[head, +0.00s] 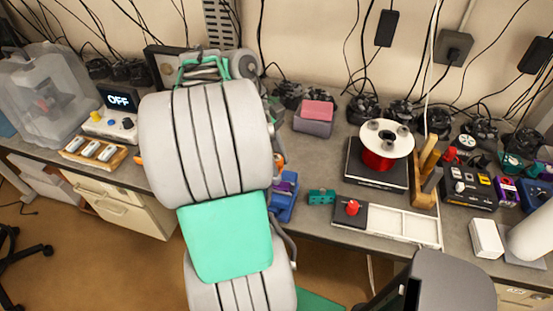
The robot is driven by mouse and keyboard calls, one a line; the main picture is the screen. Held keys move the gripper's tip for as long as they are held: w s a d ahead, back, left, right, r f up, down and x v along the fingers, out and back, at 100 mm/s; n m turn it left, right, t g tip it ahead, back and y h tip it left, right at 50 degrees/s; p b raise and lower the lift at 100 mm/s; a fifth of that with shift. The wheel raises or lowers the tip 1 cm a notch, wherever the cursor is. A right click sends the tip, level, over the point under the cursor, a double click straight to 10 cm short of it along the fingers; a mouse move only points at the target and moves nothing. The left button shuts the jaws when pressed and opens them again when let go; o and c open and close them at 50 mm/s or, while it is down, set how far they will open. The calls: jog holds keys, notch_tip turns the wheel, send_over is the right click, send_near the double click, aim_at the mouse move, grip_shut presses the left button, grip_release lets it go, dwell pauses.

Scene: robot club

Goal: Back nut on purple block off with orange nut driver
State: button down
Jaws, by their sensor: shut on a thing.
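A purple block (288,178) shows at the blue holder (283,208) near the front edge of the bench, just right of my arm. My arm covers their left side, and the nut is too small or hidden to make out. A small orange piece (279,159) shows at the right edge of my arm, just behind the purple block; I cannot tell whether it is part of the orange nut driver. My gripper is hidden behind my large white and teal arm, so its jaws and anything in them do not show.
A teal block (321,197) lies right of the holder. A purple-grey box with a pink top (314,117) stands behind. Further right are a red spool (379,157) and a white tray (404,223). Some bare bench shows between the box and the spool.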

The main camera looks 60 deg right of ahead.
jog(key=shift+f+p, duration=0.4)
jog(key=shift+p, duration=0.1)
dwell(1.0)
jog(key=c, duration=1)
grip_release()
jog(key=shift+f, duration=0.1)
jog(key=shift+c, duration=0.4)
